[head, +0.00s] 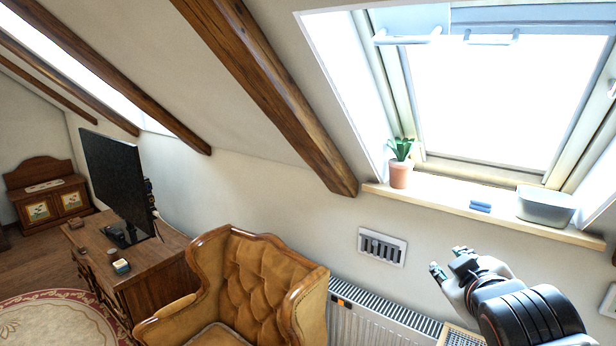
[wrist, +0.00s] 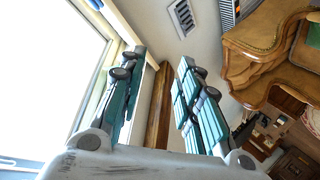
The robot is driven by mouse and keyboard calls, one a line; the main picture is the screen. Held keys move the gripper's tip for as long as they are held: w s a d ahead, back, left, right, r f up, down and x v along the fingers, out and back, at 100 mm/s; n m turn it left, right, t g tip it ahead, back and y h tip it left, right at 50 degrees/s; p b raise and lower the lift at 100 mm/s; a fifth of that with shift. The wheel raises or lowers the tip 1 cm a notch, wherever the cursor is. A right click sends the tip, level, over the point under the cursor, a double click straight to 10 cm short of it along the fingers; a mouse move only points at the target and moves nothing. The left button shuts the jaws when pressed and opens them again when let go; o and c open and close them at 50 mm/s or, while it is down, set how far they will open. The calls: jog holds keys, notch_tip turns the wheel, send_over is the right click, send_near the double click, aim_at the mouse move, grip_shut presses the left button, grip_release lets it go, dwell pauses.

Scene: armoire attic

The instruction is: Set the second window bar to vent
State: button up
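The roof window (head: 495,95) at the right has a pale bar (head: 407,38) along its top edge, with a shorter handle-like piece (head: 491,39) beside it. Which bar position counts as vent cannot be told. A second skylight (head: 75,45) shows at the upper left; no bar can be made out on it. My gripper (head: 449,261) is below the sill, well under and apart from the bar. In the wrist view my gripper (wrist: 162,58) has its two fingers apart with nothing between them. The bright window (wrist: 55,65) fills the left of that view.
The sill (head: 430,194) holds a potted plant (head: 400,172), a blue item (head: 480,206) and a grey basin (head: 545,206). A wall vent (head: 382,247) and radiator (head: 375,320) are below. A leather armchair (head: 255,285) and a desk with a monitor (head: 118,185) stand left.

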jog(key=s+a+f+m+g+y+b, duration=0.1)
jog(key=s+a+f+g+b, duration=0.1)
jog(key=f, duration=0.5)
jog(key=s+a+f+m+g+y+b, duration=0.1)
jog(key=s+a+f+m+g+b, duration=0.1)
jog(key=s+f+b, duration=0.2)
jog(key=s+a+f+m+g+b, duration=0.1)
jog(key=s+f, duration=0.4)
jog(key=f, duration=0.5)
jog(key=shift+a+f+m+g+y+b, duration=0.45)
jog(key=shift+m+b, duration=0.25)
jog(key=shift+b, duration=0.5)
jog(key=shift+d+r, duration=0.1)
jog(key=shift+d, duration=0.1)
